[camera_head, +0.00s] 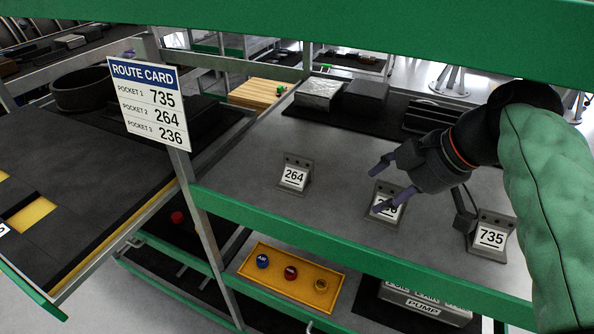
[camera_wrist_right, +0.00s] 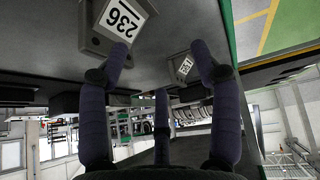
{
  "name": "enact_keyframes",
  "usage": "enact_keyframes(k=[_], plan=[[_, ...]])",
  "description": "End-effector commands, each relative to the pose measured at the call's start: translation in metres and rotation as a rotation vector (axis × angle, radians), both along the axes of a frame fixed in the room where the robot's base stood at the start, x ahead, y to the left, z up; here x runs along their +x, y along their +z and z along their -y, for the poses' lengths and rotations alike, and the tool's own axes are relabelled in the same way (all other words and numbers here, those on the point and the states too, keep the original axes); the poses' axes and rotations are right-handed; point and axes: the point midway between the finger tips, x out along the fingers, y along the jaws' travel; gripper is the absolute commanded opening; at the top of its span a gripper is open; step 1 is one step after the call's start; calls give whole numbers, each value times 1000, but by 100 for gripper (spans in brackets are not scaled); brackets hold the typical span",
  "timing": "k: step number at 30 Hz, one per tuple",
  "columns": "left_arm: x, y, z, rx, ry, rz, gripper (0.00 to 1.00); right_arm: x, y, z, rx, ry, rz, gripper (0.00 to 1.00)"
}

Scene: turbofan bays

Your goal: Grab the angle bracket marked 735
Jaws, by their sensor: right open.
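The angle bracket marked 735 (camera_head: 490,236) stands on the grey shelf at the right of the head view, its white label facing me. My right gripper (camera_head: 379,189) is open and empty, to the left of that bracket, with its fingers pointing left. One finger crosses the label of the middle bracket (camera_head: 396,196) and partly hides its number. In the right wrist view a bracket marked 236 (camera_wrist_right: 118,22) is close beside the fingers (camera_wrist_right: 158,80); contact cannot be told. A bracket marked 264 (camera_head: 294,175) stands further left. My left gripper is not in view.
A route card (camera_head: 150,103) on the post lists 735, 264 and 236. A green rail (camera_head: 330,245) edges the shelf front, and another green beam crosses above. Dark boxes (camera_head: 366,97) stand at the shelf's back.

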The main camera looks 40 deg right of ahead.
Motion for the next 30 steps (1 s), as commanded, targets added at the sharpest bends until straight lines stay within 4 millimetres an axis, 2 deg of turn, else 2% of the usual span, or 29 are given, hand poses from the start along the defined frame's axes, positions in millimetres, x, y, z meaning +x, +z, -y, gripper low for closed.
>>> enact_keyframes(k=[17, 30], plan=[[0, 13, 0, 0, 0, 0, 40, 42, 1, -9, -2, 7, 3, 64], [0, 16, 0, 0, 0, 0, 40, 95, 0, -19, -2, 8, 3, 64]])
